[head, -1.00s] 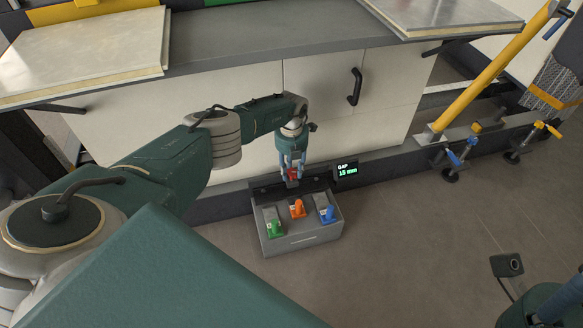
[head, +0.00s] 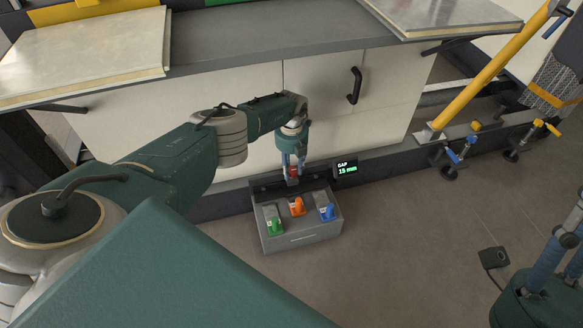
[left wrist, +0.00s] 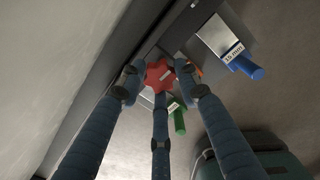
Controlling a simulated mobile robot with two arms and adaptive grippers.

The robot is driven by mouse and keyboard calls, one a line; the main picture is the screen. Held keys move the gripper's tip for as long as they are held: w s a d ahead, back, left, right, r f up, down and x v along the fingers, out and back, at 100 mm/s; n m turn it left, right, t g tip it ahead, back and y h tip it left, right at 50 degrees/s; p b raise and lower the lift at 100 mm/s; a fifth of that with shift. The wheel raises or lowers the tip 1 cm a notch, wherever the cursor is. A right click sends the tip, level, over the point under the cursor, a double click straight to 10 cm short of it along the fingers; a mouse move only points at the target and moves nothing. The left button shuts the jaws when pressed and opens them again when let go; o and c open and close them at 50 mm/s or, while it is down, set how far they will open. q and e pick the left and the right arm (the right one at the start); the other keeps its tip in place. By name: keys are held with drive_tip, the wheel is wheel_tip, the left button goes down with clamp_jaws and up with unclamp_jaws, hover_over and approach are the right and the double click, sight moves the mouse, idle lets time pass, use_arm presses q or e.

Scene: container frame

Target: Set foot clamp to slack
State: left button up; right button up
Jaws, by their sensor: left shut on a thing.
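A grey control box (head: 300,238) stands on the floor against the cabinet. It carries a green lever (head: 275,226), an orange lever (head: 297,206) and a blue lever (head: 328,211). A red star-shaped knob (left wrist: 158,75) is behind them; my left gripper (head: 292,172) reaches down from above, its fingers shut around the knob. The left wrist view also shows the green lever (left wrist: 179,119) and blue lever (left wrist: 245,65); the orange one is mostly hidden. A small display (head: 346,169) reads GAP 15 mm. My right gripper (head: 577,222) is at the right edge, partly cut off.
Cream cabinets with a black handle (head: 354,86) rise behind the box under a grey worktop (head: 270,43). A yellow post (head: 480,72) and clamps with a blue handle (head: 455,157) and a yellow handle (head: 535,131) stand at right.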

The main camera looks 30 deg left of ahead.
sight(292, 170)
use_arm(q)
drive_tip(key=o, duration=1.2)
drive_tip(key=shift+c, duration=0.2)
drive_tip(key=shift+r, duration=0.1)
drive_tip(key=shift+a+r, duration=0.1)
drive_tip(key=shift+r, duration=0.5)
wheel_tip(292, 170, up, 6)
drive_tip(key=shift+r, duration=0.1)
